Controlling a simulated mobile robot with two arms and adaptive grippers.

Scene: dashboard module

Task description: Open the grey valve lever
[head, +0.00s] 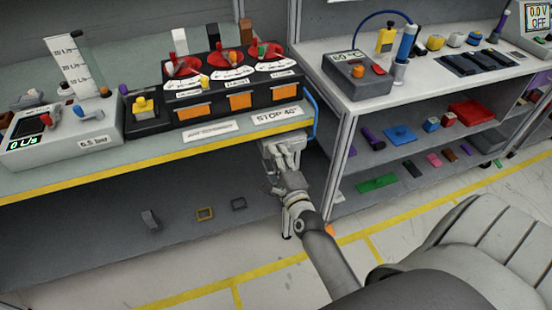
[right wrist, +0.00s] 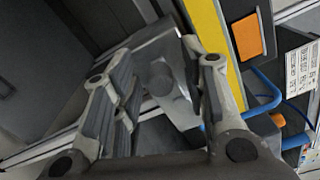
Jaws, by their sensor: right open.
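A grey block with a flat face and a round boss, which seems to be the grey valve lever, shows in the right wrist view (right wrist: 161,77). In the head view it is mostly hidden behind my right gripper (head: 279,150), below the right end of the yellow-edged shelf. My right gripper is open, with its two fingers on either side of the grey block in the right wrist view. I cannot tell whether they touch it. The lever's angle is unclear. My left gripper is not in view.
The yellow shelf edge (head: 150,177) runs just above my right gripper. A blue hose (head: 314,118) and a grey upright post (head: 341,162) are close on its right. A black panel (head: 211,100) with red dials stands on the shelf. The lower shelf holds a few small parts.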

